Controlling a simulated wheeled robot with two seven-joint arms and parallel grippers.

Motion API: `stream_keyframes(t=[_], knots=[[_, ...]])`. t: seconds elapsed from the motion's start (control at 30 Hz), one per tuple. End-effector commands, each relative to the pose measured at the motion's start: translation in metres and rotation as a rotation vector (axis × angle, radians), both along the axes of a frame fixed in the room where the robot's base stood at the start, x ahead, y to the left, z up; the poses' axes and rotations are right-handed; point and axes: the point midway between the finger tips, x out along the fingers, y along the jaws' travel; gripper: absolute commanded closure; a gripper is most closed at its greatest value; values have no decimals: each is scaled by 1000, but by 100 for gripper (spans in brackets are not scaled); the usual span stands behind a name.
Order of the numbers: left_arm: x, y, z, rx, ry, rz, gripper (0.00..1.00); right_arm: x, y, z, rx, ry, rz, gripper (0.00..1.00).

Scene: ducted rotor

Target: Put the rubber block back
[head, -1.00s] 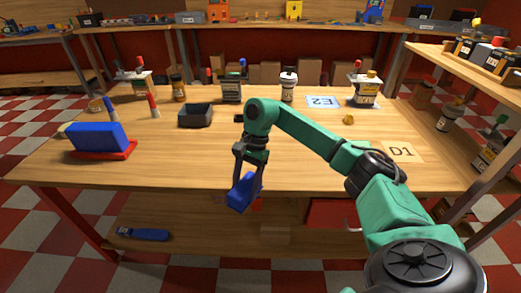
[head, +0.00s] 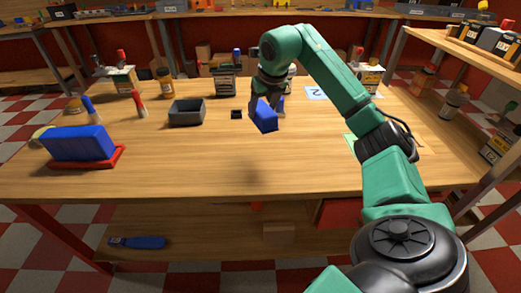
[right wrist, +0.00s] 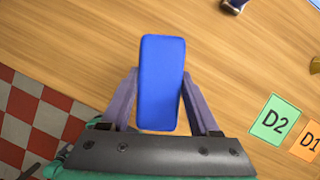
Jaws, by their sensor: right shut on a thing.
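My right gripper (head: 266,98) is shut on a blue block (head: 264,117) and holds it above the table (head: 170,170). A shadow lies on the wood below and in front of it. In the right wrist view the blue block (right wrist: 162,85) sits between the two fingers (right wrist: 160,75), its long side pointing away from the palm, with bare wood around it. From its looks I cannot tell that it is rubber. A larger blue block (head: 82,143) rests on a red base (head: 118,155) at the table's left. My left gripper is not in view.
A dark open tray (head: 187,113) and a small black square piece (head: 236,114) lie left of the held block. Bottles and boxes stand along the back. The green D2 card (right wrist: 274,119) lies to the right in the wrist view. The table's front middle is clear.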

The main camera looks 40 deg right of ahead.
Motion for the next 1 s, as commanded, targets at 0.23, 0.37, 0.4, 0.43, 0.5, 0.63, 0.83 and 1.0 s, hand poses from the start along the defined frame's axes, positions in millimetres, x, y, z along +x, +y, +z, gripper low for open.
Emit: stream_keyframes(t=[0.23, 0.37, 0.4, 0.43, 0.5, 0.63, 0.83, 1.0], knots=[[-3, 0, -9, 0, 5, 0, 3, -1, 0, -81, 1, 4, 2, 90], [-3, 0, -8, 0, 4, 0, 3, 0, 1, -102, 2, 2, 3, 90], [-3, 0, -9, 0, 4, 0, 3, 0, 1, -110, 1, 3, 4, 90], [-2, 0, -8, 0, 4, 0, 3, 0, 1, -116, 1, 3, 4, 90], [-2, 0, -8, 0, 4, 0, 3, 0, 1, -129, 2, 2, 4, 90], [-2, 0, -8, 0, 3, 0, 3, 0, 1, -137, 1, -2, 4, 90], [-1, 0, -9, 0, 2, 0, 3, 1, 1, -138, 1, -1, 4, 90], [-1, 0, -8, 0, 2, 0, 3, 0, 1, -137, 2, 0, 4, 8]])
